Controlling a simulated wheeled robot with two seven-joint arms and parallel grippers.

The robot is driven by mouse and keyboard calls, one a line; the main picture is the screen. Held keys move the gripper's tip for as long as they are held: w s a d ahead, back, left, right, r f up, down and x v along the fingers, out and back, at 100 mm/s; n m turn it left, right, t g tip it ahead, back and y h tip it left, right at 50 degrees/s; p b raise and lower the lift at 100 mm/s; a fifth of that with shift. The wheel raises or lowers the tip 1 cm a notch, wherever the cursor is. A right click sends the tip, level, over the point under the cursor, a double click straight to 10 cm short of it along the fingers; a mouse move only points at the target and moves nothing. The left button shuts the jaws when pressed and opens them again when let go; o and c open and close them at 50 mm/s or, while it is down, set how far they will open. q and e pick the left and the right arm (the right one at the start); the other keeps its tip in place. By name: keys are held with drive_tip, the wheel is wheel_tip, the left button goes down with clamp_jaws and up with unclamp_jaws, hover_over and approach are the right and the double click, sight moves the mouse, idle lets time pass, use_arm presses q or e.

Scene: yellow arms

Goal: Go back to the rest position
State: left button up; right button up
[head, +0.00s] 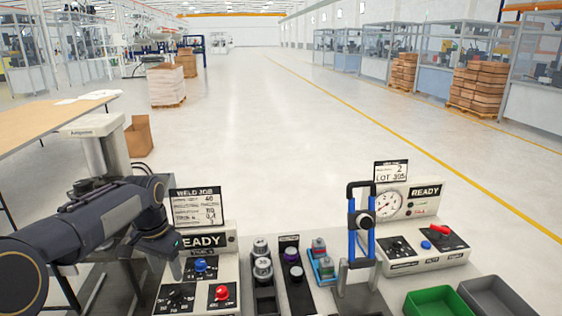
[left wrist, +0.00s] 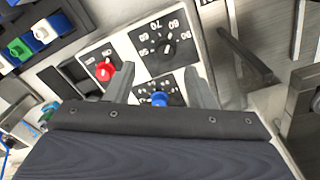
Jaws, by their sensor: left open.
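My left arm comes in from the left in the head view, and its gripper (head: 170,258) hangs over the left edge of the weld control panel (head: 233,268). In the left wrist view the left gripper (left wrist: 162,85) has its two fingers spread apart, with nothing seen between them but the panel behind. A blue knob (left wrist: 160,98) shows low between the fingers, a red knob (left wrist: 104,71) beside the left finger, and a black dial (left wrist: 165,47) above. Whether the fingers touch the panel is not clear. My right gripper is not in view.
Right of the panel stand several small parts in dark holders (head: 265,300) and an upright frame with blue posts (head: 372,245). A second READY panel (head: 425,262), a green bin (head: 437,301) and a grey bin (head: 497,297) are at right. Open floor lies beyond.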

use_arm(q)
drive_tip(key=s+d+r+n+t+h, duration=0.1)
drive_tip(key=s+d+r, duration=0.1)
drive_tip(key=s, duration=0.6)
drive_tip(key=s+d+r+n+t+h, duration=0.1)
drive_tip(key=s+d+r+t, duration=0.15)
drive_tip(key=s, duration=0.55)
drive_tip(key=s+d+f+n+t, duration=0.1)
drive_tip(key=s+d+f, duration=0.1)
drive_tip(key=s, duration=0.4)
drive_tip(key=s+d+f+n+h, duration=0.1)
drive_tip(key=s+d+f, duration=0.2)
drive_tip(key=s+d, duration=0.2)
drive_tip(key=shift+s+f+n+t+h, duration=0.2)
drive_tip(key=shift+s+n+t+h, duration=0.1)
drive_tip(key=shift+s+n+t, duration=0.1)
